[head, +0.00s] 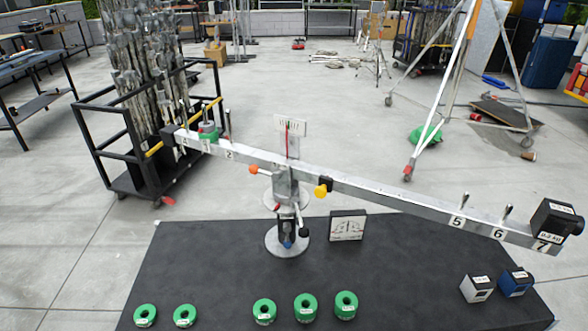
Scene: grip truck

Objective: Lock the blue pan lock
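A small blue part (288,243), perhaps the blue pan lock, shows low on the front of the metal stand (285,190). A black knob (303,232) sticks out just right of it. An orange knob (253,170) is on the stand's upper left, and a yellow knob (320,190) is on the right. The stand's round base (272,240) rests on the black table. The stand carries a long metal beam (400,195) that slopes down to the right. Whether the lock is turned or tightened cannot be seen. Neither of my grippers is in view.
Several green ring weights (264,311) lie along the black table's (200,260) front. A white block (476,289) and a blue block (515,283) stand at its right. A black box (556,221) is on the beam's right end. A cart (150,180) stands behind left.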

